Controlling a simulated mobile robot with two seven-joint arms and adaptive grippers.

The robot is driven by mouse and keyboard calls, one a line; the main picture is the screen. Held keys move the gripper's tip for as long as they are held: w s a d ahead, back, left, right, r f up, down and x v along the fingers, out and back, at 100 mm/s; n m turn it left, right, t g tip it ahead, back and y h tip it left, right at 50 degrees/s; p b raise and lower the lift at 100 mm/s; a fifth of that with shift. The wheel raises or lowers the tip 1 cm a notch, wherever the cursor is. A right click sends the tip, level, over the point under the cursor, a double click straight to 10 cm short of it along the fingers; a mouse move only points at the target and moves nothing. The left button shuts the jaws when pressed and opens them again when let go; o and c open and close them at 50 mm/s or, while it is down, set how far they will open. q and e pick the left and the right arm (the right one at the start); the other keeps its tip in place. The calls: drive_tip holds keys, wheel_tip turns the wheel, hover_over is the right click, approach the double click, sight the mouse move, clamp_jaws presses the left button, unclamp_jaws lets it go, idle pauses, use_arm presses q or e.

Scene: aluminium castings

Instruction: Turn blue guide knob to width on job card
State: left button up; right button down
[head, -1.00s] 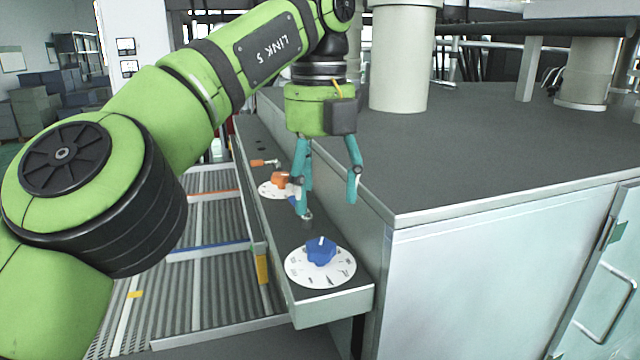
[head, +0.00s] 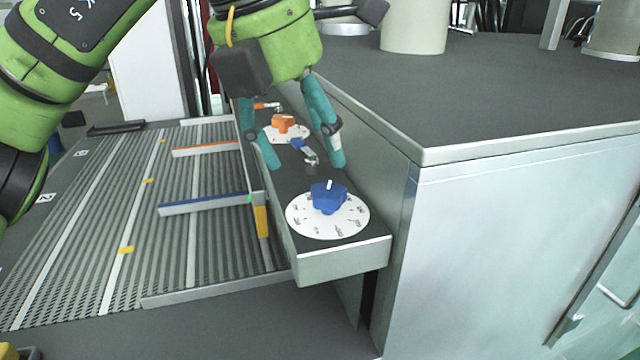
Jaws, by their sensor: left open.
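The blue guide knob (head: 328,198) sits at the centre of a white round dial (head: 302,226) with marks round its edge, near the front end of a narrow grey ledge. A white line shows on the knob's top. My left gripper (head: 306,166) has two teal fingers spread apart and empty, above the ledge and behind the blue knob, not touching it. A small blue lever (head: 298,144) with a metal end shows between the fingers. My right gripper is not in view. I see no job card that I can make out.
An orange knob (head: 283,122) on a second white dial stands farther back on the ledge. A dark-topped metal cabinet (head: 480,110) rises right of the ledge. On the left is a ribbed conveyor bed (head: 110,220) with a blue guide bar (head: 203,204) and an orange guide bar (head: 205,148).

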sight(325, 192)
use_arm(q)
drive_tip(key=p+x, duration=0.2)
drive_tip(key=x, duration=0.4)
drive_tip(key=shift+s+d+f, duration=0.1)
drive_tip(key=shift+f, duration=0.25)
drive_tip(key=c, duration=1.1)
drive_tip(key=shift+f+b, duration=0.3)
drive_tip(key=shift+b, duration=0.45)
drive_tip(key=shift+d+n+t, duration=0.1)
drive_tip(key=shift+n+t, duration=0.2)
drive_tip(key=shift+n, duration=0.2)
drive_tip(key=shift+s+r, duration=0.1)
drive_tip(key=shift+r, duration=0.05)
